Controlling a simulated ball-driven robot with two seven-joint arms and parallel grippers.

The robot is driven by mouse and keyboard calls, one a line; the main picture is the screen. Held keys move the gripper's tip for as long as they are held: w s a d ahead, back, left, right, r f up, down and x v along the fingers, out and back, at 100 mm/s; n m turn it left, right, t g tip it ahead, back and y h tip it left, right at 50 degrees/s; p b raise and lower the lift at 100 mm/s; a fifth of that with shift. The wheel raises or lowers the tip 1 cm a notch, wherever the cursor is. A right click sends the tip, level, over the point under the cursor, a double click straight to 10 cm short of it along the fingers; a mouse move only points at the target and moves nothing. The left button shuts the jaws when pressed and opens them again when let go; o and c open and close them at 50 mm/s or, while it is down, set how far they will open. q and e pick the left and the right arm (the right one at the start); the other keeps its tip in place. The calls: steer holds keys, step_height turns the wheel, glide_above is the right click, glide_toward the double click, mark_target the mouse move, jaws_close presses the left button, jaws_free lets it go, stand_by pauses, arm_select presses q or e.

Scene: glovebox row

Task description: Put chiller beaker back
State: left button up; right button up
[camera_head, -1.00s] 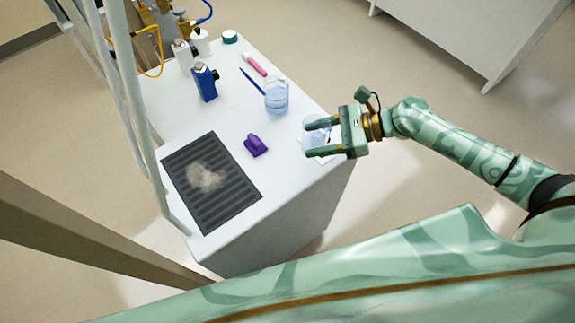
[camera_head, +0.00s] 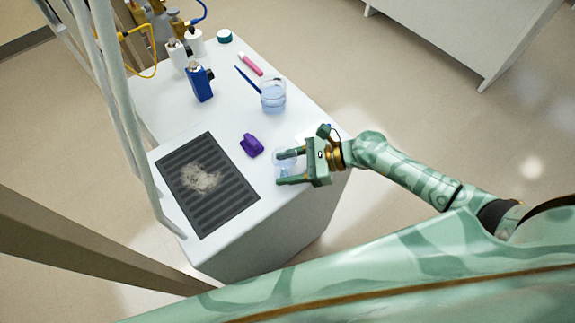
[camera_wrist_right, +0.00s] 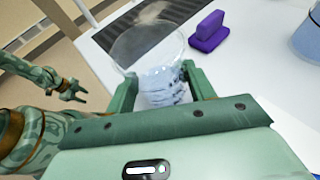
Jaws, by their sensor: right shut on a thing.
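A clear glass beaker (camera_head: 283,160) with pale bluish contents is between the fingers of my right gripper (camera_head: 284,168), which is shut on it. It is over the right front part of the white table (camera_head: 300,130); whether it touches the top I cannot tell. In the right wrist view the beaker (camera_wrist_right: 150,50) looks tilted, its rim towards the top. My left gripper (camera_wrist_right: 76,89) shows small at the left of the wrist view, fingers apart and empty, away from the table.
A second beaker (camera_head: 272,97) with blue liquid stands behind the held one. A purple object (camera_head: 251,145) lies to its left, and a dark ribbed mat (camera_head: 212,215) with a pale patch farther left.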

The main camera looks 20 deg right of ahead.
steer(key=shift+f, duration=0.2)
steer(key=o, duration=1.1)
steer(key=shift+c, duration=0.2)
steer(key=shift+r, duration=0.1)
steer(key=shift+r, duration=0.25)
steer(key=v, duration=1.2)
steer(key=shift+w+f, duration=0.1)
